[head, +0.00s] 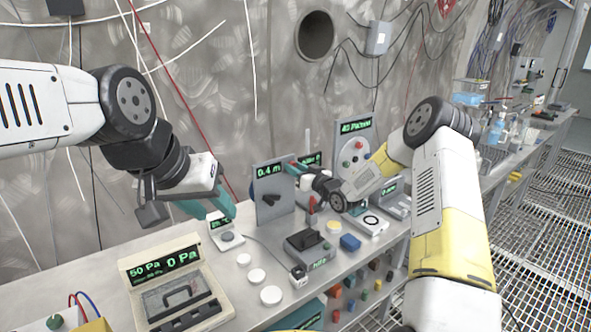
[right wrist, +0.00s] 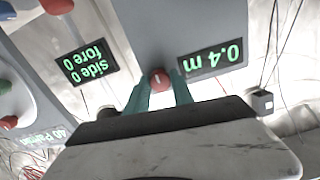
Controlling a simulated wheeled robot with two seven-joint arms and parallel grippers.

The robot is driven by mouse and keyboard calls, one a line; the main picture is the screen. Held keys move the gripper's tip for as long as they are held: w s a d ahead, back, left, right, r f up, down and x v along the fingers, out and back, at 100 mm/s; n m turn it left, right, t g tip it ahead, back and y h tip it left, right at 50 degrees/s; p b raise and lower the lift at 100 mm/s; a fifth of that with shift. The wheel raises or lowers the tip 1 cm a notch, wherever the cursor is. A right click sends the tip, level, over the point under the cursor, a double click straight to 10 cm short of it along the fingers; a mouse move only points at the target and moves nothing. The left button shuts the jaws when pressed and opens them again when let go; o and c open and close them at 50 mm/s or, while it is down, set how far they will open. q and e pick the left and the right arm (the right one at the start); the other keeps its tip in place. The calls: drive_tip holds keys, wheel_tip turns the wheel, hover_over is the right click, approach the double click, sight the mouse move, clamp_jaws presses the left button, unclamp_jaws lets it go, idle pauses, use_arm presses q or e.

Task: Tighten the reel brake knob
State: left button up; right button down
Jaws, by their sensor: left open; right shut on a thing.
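The reel brake knob, a small red round knob with a pale mark (right wrist: 158,79), sits on a grey upright panel (right wrist: 165,25) whose green display reads 0.4 m. In the right wrist view, the teal fingers of my right gripper (right wrist: 159,92) are closed on the knob from both sides. In the head view, the same panel (head: 268,208) stands on the bench, and my right gripper (head: 296,168) reaches its right edge; the knob is hidden there. My left gripper (head: 222,203) is open and empty above the bench, left of the panel.
A dark box (head: 304,246), a blue block (head: 350,242) and a 4D panel (head: 357,130) crowd the bench near my right arm.

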drive_tip(key=shift+f+m, duration=0.15)
drive_tip(key=shift+m, duration=0.45)
drive_tip(key=c, duration=1.1)
unclamp_jaws()
drive_tip(key=shift+s+d, duration=0.1)
drive_tip(key=v, duration=0.7)
drive_tip(key=shift+s, duration=0.25)
drive_tip(key=shift+d, duration=0.15)
